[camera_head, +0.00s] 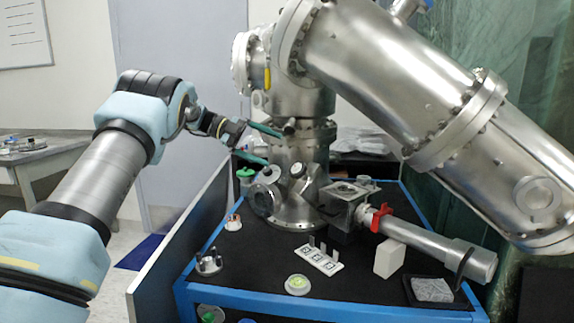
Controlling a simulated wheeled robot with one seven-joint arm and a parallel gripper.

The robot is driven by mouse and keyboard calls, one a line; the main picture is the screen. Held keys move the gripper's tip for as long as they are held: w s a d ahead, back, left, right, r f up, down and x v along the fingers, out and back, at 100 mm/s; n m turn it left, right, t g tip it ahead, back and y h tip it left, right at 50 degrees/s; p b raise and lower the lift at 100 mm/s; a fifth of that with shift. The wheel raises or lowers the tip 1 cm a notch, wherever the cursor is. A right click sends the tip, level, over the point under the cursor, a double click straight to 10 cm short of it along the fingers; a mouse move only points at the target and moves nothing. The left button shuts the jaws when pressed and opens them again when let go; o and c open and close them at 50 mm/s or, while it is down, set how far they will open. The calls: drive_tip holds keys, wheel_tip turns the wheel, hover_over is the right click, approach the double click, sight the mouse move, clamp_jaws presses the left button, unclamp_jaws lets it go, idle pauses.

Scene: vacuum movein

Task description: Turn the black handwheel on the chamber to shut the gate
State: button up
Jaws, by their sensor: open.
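The steel chamber (300,155) stands on the black-topped bench, with a large tube slanting down to the right from its top. A small dark knob-like part (290,127) shows near the upper fingertip. I cannot tell if it is the black handwheel, and no full wheel shows clearly. The gate is not visible.
The blue-edged bench (330,302) holds a valve block (345,193) with a red clamp (380,216) and a steel cylinder (440,248). A white slotted holder (318,262) and small round dishes stand at the front. A dark side panel (185,240) rises at the bench's left.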

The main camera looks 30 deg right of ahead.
drive_tip(key=n+h, duration=0.3)
drive_tip(key=n+t+h+b, duration=0.3)
drive_tip(key=n+t+h, duration=0.2)
drive_tip(key=n+t, duration=1)
approach(294, 171)
drive_tip(key=w+n+g, duration=0.2)
drive_tip(key=n+g, duration=0.1)
drive_tip(key=d+p, duration=0.1)
drive_tip(key=d, duration=0.2)
drive_tip(key=d+p, duration=0.1)
drive_tip(key=d, duration=0.7)
drive_tip(key=shift+w+d+r+p, duration=0.15)
drive_tip(key=shift+w+r+p, duration=0.1)
drive_tip(key=shift+w+p, duration=0.15)
drive_tip(key=shift+c, duration=0.4)
drive_tip(key=c, duration=1.3)
